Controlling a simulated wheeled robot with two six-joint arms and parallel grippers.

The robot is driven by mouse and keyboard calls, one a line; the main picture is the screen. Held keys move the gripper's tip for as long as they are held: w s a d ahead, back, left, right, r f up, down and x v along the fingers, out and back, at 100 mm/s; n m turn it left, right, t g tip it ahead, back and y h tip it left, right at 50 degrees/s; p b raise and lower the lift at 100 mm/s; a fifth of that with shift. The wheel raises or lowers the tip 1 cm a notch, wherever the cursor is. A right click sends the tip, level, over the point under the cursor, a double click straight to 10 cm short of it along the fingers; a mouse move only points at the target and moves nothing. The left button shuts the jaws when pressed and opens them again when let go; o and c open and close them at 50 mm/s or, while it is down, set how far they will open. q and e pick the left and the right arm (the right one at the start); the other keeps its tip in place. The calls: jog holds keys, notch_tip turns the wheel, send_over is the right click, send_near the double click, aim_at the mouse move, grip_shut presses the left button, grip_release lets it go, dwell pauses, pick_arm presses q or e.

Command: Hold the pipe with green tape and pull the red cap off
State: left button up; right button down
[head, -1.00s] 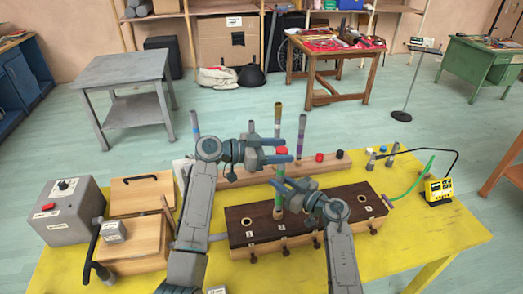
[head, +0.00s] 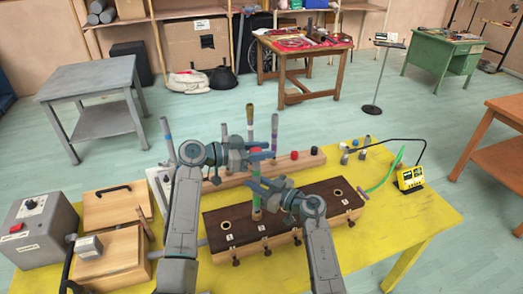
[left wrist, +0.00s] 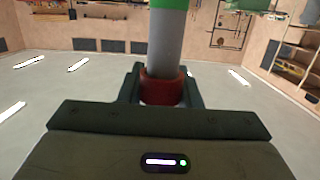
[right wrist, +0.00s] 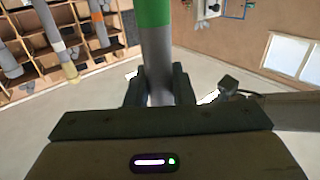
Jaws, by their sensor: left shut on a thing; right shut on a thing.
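The pipe with green tape (head: 256,171) stands upright over the dark-topped wooden block. Whether its foot sits in a hole I cannot tell. My right gripper (head: 257,187) is shut on the grey pipe just beyond the green tape, which also shows in the right wrist view (right wrist: 153,12). My left gripper (head: 262,154) is higher, at the pipe's top end. It is shut on the red cap (left wrist: 161,88), seen between its fingers in the left wrist view. The pipe runs up to the cap there; any gap is not visible.
The wooden block (head: 230,222) with holes stands on the yellow table (head: 405,222). Behind it is a wooden rack (head: 222,178) with several pipes and caps. Wooden boxes and a grey control box (head: 42,228) crowd the left. A yellow meter (head: 409,178) stands right.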

pick_arm(q)
jog(key=shift+r, duration=0.25)
jog(key=shift+r, duration=1.05)
jog(key=shift+r, duration=0.1)
notch_tip(320, 180, up, 3)
jog(key=shift+f, duration=0.1)
pick_arm(e)
jog(key=c, duration=1.2)
grip_release()
jog(key=shift+o, duration=0.2)
